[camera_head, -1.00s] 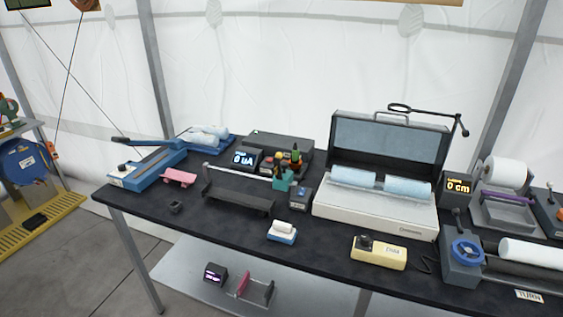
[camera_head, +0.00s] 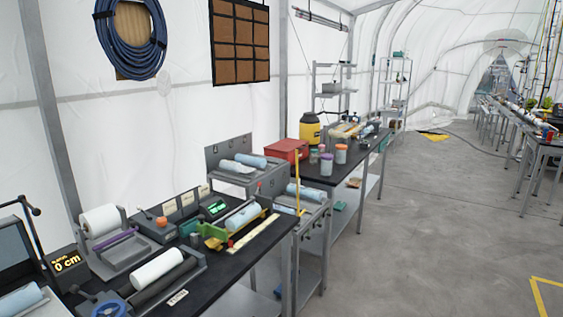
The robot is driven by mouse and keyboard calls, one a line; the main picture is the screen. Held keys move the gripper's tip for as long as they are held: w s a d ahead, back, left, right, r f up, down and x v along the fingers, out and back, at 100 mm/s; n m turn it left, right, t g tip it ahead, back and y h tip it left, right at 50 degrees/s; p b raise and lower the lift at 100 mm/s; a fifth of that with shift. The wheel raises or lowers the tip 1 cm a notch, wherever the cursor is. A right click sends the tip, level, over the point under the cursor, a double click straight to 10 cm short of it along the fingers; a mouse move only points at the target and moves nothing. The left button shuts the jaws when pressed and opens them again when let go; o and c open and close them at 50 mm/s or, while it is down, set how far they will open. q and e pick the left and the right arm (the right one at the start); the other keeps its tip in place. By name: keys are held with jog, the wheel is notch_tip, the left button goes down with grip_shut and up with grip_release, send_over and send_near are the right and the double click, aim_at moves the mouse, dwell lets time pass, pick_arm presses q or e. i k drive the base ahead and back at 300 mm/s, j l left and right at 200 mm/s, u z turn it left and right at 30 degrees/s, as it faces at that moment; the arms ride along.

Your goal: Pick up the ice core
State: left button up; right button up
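Several pale blue cylinders that look like ice cores are in view; I cannot tell which one the task names. One core (camera_head: 243,217) lies in a yellow and green cradle on the black bench. Two cores (camera_head: 237,166) lie on a raised grey tray (camera_head: 222,177) behind it. Another core (camera_head: 20,300) is cut off at the lower left, by the open case. A white cylinder (camera_head: 157,269) rests on a roller device. Neither of my grippers shows.
A second table (camera_head: 340,172) holds a red box (camera_head: 287,150) and jars. Open grey floor (camera_head: 430,230) lies to the right.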

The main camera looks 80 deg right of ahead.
aim_at(249, 160)
jog(key=z, duration=2.5)
jog(key=u, duration=2.75)
jog(key=z, duration=2.75)
jog(key=u, duration=0.45)
